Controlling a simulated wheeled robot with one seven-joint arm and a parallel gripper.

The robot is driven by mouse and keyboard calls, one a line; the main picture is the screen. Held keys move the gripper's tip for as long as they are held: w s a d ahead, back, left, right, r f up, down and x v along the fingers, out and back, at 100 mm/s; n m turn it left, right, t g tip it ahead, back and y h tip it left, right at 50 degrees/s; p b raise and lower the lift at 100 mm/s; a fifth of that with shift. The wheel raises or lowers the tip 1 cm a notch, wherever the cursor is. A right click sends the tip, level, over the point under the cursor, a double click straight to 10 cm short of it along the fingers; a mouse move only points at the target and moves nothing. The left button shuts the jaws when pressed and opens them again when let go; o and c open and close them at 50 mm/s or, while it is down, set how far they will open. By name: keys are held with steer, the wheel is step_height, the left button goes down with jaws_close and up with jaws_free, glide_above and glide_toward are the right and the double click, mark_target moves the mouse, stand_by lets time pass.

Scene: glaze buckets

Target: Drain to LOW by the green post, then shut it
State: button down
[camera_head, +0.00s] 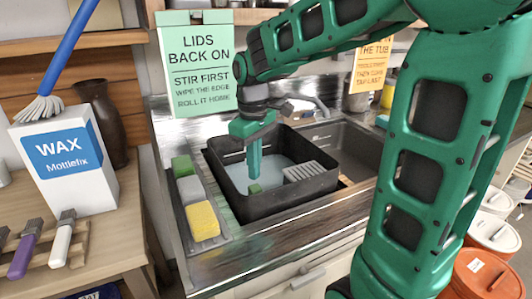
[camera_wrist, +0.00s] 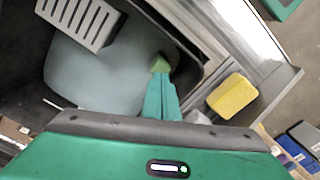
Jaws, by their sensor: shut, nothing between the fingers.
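A black tub (camera_head: 289,206) stands in the sink area and holds grey-blue liquid (camera_head: 233,178); the liquid also fills much of the wrist view (camera_wrist: 95,75). A small green post (camera_head: 254,188) stands up out of the liquid; its top shows in the wrist view (camera_wrist: 160,63). My gripper (camera_head: 253,177) points down into the tub with its fingers together and empty. In the wrist view its fingertips (camera_wrist: 161,76) end right at the post; I cannot tell whether they touch it. No LOW mark is readable, and any drain opening is hidden.
A pale slotted rack (camera_head: 305,171) sits in the tub's right side. A yellow sponge (camera_head: 202,221) and other blocks lie on a tray left of the tub. An empty dark basin (camera_head: 345,150) and a tap (camera_head: 308,103) are behind and right.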

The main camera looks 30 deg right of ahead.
mark_target(255, 187)
steer(key=shift+f, duration=0.1)
steer(key=shift+f, duration=1.85)
step_height(255, 187, up, 9)
steer(key=s+d+f+m, duration=0.3)
steer(key=s, duration=0.4)
steer(key=s+d+f+m, duration=0.3)
steer(key=s+d+m, duration=0.1)
steer(key=s, duration=0.4)
steer(key=s+d+f+m, duration=0.3)
steer(key=s+d+m, duration=0.1)
steer(key=s, duration=0.4)
steer(key=shift+d+f, duration=0.15)
steer(key=shift+f, duration=0.1)
